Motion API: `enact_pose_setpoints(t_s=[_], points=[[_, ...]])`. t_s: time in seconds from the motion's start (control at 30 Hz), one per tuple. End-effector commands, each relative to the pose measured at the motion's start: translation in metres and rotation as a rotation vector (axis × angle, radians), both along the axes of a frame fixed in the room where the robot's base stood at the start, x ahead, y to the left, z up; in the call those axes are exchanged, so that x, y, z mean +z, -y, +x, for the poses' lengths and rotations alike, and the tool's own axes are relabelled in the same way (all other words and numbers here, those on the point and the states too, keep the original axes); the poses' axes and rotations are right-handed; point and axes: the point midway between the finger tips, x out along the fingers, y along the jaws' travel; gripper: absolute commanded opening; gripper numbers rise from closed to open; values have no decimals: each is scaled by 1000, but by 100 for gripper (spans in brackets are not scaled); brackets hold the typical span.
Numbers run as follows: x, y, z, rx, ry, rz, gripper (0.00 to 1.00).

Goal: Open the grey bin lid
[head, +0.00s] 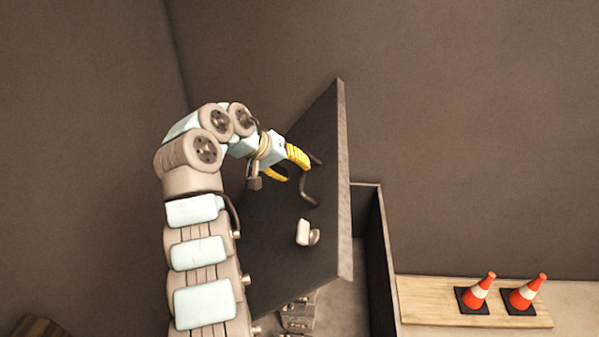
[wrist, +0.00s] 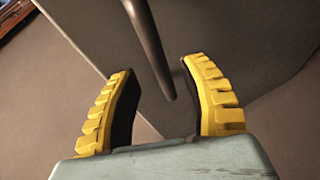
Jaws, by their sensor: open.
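The grey bin lid (head: 285,215) stands raised and steeply tilted above the bin (head: 380,255) in the head view. The lid's grey surface (wrist: 230,40) fills much of the upper wrist view. A dark bar handle (head: 307,190) is on its face. My gripper (head: 291,167) is at the lid's upper part by the handle, yellow fingers open. In the wrist view, the handle (wrist: 152,45) reaches down between the spread fingertips of my gripper (wrist: 160,66), with space on both sides. I cannot tell whether a finger touches it. The lid's hinge is hidden.
A small white fitting (head: 303,232) sits on the lid's face. Grey metal items (head: 298,314) show below the lid. Brown walls are behind.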

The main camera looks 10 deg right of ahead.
Motion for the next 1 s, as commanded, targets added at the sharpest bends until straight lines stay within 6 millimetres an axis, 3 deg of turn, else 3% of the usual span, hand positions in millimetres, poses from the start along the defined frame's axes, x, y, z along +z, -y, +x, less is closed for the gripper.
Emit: enact_pose_setpoints(t_s=[0.2, 0.4, 0.9, 0.93, 1.0], points=[[35, -29, -7, 3, 7, 0, 45], [57, -47, -13, 2, 5, 0, 45], [68, -56, -16, 2, 4, -1, 45], [68, -56, -16, 2, 4, -1, 40], [68, -56, -16, 2, 4, -1, 20]])
